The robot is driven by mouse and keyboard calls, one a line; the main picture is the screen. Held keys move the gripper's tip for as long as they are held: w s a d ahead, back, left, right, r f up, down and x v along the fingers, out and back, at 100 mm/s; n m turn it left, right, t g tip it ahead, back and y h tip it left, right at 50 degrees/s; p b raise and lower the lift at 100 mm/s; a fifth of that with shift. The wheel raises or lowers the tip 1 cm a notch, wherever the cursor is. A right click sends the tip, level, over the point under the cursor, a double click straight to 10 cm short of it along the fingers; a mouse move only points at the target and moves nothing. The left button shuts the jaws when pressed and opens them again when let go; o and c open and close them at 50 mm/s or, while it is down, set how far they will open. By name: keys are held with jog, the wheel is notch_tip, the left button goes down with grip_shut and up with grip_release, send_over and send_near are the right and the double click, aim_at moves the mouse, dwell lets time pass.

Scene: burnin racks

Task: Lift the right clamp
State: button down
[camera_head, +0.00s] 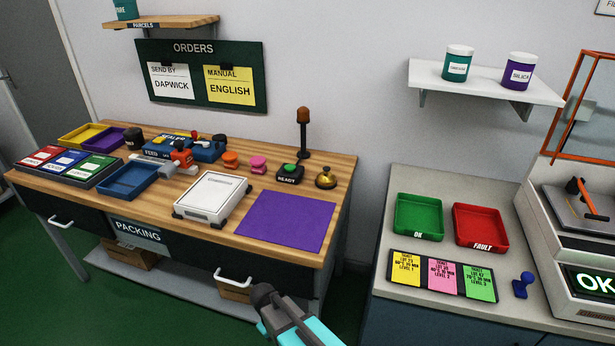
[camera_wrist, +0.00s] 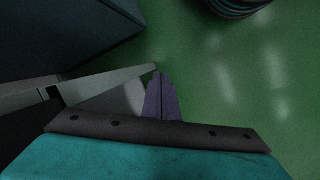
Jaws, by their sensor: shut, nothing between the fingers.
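An orange-handled lever (camera_head: 580,190), which looks like a clamp, stands on a grey plate (camera_head: 592,214) in the open machine at the right edge of the head view. The frame cuts this machine off, so I cannot tell whether another clamp lies farther right. My gripper (camera_head: 262,294) is at the bottom middle of the head view, low in front of the packing bench and far left of the lever. In the wrist view my gripper (camera_wrist: 161,97) has its fingers together with nothing between them, over green floor. No clamp shows in the wrist view.
The machine has a raised orange-framed lid (camera_head: 583,105) and an OK display (camera_head: 594,281). A grey counter (camera_head: 380,262) holds green (camera_head: 397,214) and red (camera_head: 457,224) trays, cards and a blue stamp (camera_head: 522,286). The wooden packing bench (camera_head: 345,178) is crowded at left.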

jog(key=s+d+f+m+g+y+p, duration=0.1)
jog(key=s+d+m+g+y+p, duration=0.2)
jog(key=s+d, duration=1.9)
jog(key=m+g+p, duration=0.3)
jog(key=m+p, duration=0.1)
jog(key=m, duration=0.1)
jog(key=shift+s+d+f, duration=0.15)
jog(key=shift+s+f, duration=0.2)
jog(key=shift+s, duration=0.05)
jog(key=shift+d, duration=0.15)
